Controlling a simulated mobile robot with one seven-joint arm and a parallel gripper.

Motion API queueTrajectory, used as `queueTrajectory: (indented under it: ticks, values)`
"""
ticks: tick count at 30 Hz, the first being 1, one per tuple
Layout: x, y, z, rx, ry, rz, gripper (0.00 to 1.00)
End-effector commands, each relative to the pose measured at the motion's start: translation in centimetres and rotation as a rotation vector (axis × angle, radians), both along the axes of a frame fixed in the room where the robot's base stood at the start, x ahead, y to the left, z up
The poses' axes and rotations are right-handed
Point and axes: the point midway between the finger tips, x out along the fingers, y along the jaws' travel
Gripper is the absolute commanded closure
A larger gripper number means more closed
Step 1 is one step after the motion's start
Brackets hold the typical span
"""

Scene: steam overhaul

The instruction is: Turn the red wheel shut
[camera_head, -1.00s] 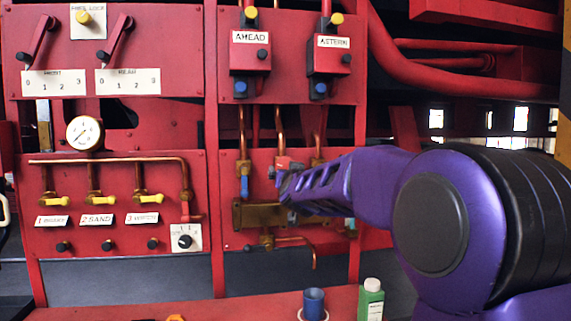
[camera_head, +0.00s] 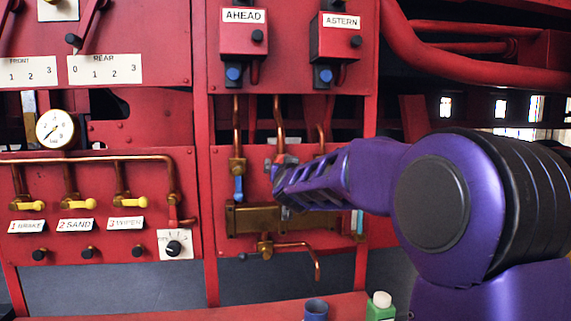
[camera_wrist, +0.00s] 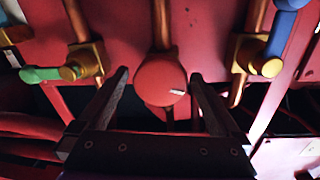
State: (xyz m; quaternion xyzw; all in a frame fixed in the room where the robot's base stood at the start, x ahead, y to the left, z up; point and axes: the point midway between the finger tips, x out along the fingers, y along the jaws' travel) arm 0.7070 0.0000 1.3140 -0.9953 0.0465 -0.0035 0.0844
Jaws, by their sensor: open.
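The red wheel (camera_wrist: 158,82) shows round in the middle of the wrist view, with a small white mark on its face, at the end of a copper pipe. My gripper (camera_wrist: 160,76) is open, one dark finger on each side of the wheel. Small gaps show between fingers and wheel, and I cannot tell whether the tips reach past its rim.
A blue-handled valve (camera_wrist: 272,50) and a green-handled valve (camera_wrist: 75,66) flank the wheel closely in the wrist view. A brass block (camera_head: 240,220) sits below it in the head view. A blue cup (camera_head: 316,311) and a green bottle (camera_head: 380,308) stand low in front.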

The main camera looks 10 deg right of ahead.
Motion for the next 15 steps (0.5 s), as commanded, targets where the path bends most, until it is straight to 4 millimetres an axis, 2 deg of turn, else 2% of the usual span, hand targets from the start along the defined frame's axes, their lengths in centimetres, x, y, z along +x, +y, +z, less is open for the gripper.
queueTrajectory:
  ticks: [10,15]
  values:
    - [0.0,0.05,-0.01,0.0,0.0,0.0,0.0]
    - [0.01,0.06,0.0,0.001,0.0,0.0,0.31]
